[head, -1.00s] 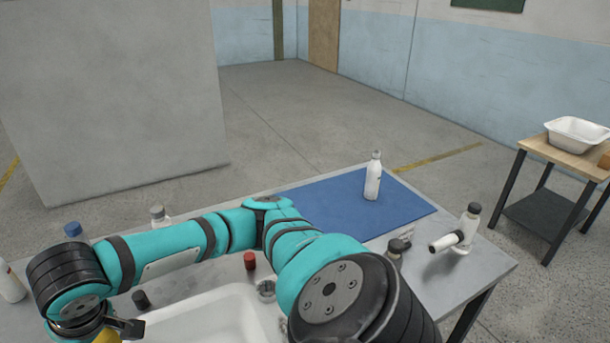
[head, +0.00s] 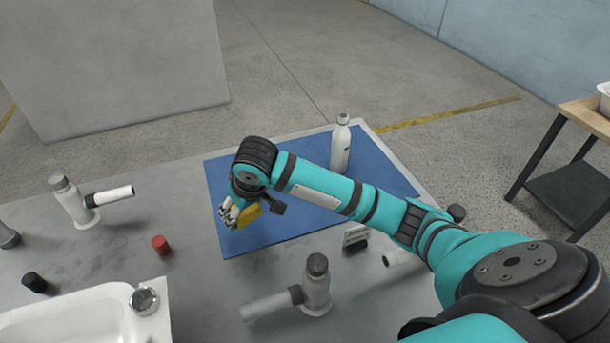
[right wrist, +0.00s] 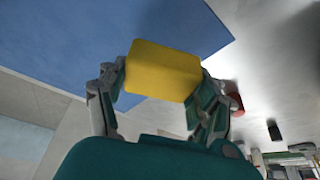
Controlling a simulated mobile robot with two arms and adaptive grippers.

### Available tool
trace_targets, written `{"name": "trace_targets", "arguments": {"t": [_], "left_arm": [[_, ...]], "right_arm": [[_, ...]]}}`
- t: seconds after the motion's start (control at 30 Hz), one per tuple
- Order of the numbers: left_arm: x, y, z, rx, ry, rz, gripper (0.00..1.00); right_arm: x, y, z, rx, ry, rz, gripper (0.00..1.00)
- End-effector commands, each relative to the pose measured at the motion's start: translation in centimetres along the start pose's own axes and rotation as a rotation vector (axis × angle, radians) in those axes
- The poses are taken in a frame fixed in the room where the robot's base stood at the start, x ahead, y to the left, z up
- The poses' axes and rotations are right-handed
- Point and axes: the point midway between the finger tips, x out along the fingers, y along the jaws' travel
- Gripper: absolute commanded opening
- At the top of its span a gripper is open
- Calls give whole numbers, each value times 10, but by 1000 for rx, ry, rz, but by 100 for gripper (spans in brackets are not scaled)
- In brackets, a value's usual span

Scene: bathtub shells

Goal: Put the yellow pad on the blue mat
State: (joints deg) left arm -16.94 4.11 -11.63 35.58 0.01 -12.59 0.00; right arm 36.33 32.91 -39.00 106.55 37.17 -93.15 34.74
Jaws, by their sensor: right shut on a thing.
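The yellow pad (head: 249,215) is held in my right gripper (head: 238,213) above the left part of the blue mat. In the right wrist view the yellow pad (right wrist: 163,72) sits between the two fingers of my right gripper (right wrist: 160,90), which is shut on it. The blue mat (head: 300,222) lies flat on the grey table, and it also shows in the right wrist view (right wrist: 90,30). Whether the pad touches the mat I cannot tell. My left gripper is not in view.
A white bottle (head: 341,145) stands on the mat's far part. A red cap (head: 160,244), a dark cap (head: 34,282) and a white basin (head: 70,320) are on the table.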

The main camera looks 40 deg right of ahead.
Motion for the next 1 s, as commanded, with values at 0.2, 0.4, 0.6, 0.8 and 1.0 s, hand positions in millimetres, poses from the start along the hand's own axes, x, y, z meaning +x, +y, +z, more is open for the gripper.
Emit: {"name": "trace_targets", "arguments": {"t": [0.2, 0.4, 0.6, 0.8, 1.0], "left_arm": [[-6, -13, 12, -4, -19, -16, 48], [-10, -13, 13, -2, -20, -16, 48], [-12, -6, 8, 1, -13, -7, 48], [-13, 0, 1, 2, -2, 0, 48], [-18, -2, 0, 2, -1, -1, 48]], "right_arm": [[13, 47, -21, 5, -1, 8, 44], [26, 94, -43, 6, 0, 6, 44], [36, 124, -57, 3, 0, 3, 44], [40, 140, -64, 3, 1, 4, 44], [68, 138, -51, 0, 0, 1, 44]]}}
